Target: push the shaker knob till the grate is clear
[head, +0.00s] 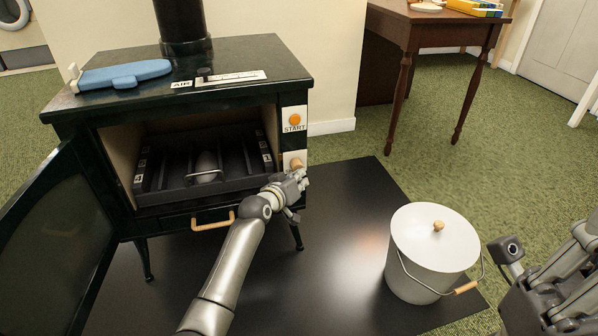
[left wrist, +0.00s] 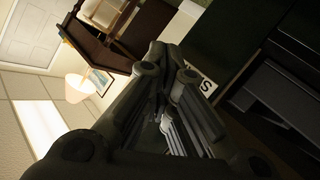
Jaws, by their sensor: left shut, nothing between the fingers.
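The black stove stands open at the left. In its firebox is the dark slatted grate (head: 232,160), with a rounded grey lump (head: 207,168) between slats. The round wooden shaker knob (head: 296,163) sits on a pale plate on the stove's right front, below the orange START button (head: 295,119). My left gripper (head: 302,180) is shut and empty, just below and in front of the knob; I cannot tell whether they touch. The left wrist view shows its closed fingers (left wrist: 172,72) beside a white label with an S (left wrist: 208,86). My right gripper (head: 545,262) is open, partly cut off at the right edge.
The stove door (head: 55,235) hangs open at the left. A wooden-handled drawer (head: 213,221) is below the firebox. A blue tool (head: 125,74) lies on the stove top. A lidded white bucket (head: 425,262) stands on the black floor mat (head: 345,215). A wooden table (head: 430,32) stands behind.

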